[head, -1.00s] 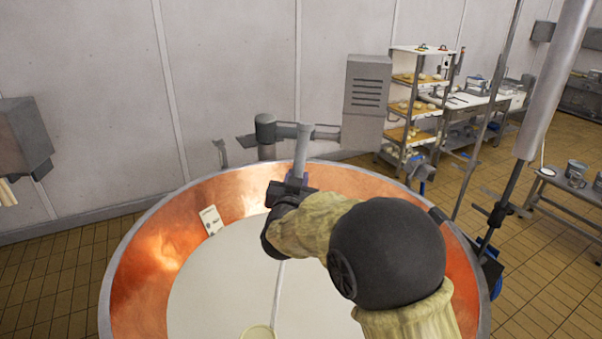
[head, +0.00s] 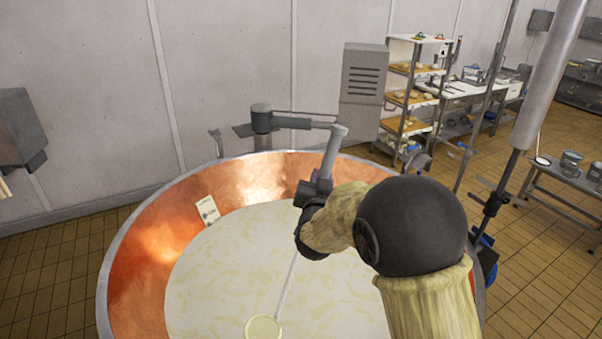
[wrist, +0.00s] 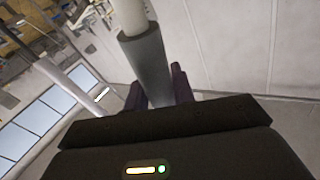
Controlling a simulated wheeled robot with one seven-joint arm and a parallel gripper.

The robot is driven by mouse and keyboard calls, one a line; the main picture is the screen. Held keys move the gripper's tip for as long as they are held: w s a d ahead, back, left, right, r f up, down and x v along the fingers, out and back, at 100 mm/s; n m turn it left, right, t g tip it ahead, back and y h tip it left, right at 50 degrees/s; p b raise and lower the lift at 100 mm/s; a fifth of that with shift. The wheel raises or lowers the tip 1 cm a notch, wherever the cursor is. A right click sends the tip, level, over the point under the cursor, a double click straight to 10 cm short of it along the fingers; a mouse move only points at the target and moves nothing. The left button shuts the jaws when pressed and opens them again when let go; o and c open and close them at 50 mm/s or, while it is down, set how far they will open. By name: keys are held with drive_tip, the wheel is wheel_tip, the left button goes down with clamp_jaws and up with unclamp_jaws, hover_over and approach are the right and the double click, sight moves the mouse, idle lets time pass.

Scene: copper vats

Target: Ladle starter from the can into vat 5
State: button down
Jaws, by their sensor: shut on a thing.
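My gripper (head: 318,186) is shut on the grey handle of a long ladle (head: 332,155). The grip also shows in the wrist view, with the fingers (wrist: 160,92) around the thick grey handle (wrist: 150,65). The handle slants down to the left, partly hidden by my wrist. The ladle's round, cream-coloured bowl is at the bottom edge of the head view, over or at the liquid; I cannot tell if it touches. The copper vat (head: 150,250) holds white liquid (head: 235,270) with pale yellow streaks. A small card (head: 207,209) is on its inner wall; its number is unreadable.
Grey metal fittings (head: 262,120) stand behind the vat's far rim. A shelf rack (head: 405,98) stands behind right. Metal pots (head: 571,162) sit on a low bench (head: 560,178) at right; I cannot tell whether one is the starter can. A pale post (head: 548,75) rises at right.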

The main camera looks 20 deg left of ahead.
drive_tip(key=w+d+f+m+b, duration=0.3)
drive_tip(key=d+f+m+b, duration=0.1)
drive_tip(key=d+f, duration=0.65)
drive_tip(key=w+d+f+m+b, duration=0.3)
drive_tip(key=d+f, duration=0.6)
drive_tip(key=d, duration=0.3)
drive_tip(key=w+d+f+m+b, duration=0.3)
drive_tip(key=d+f+m+b, duration=0.1)
drive_tip(key=d+f, duration=0.65)
drive_tip(key=d+f+m+b, duration=0.2)
drive_tip(key=f+m+b, duration=0.1)
drive_tip(key=f+b, duration=0.8)
drive_tip(key=d+f+m+b, duration=0.2)
drive_tip(key=f+m+b, duration=0.2)
drive_tip(key=f+b, duration=0.8)
wheel_tip(320, 180, down, 6)
drive_tip(key=shift+w+d+r+m, duration=0.1)
drive_tip(key=shift+w+d+m, duration=0.2)
drive_tip(key=shift+w, duration=0.05)
idle(0.5)
idle(0.8)
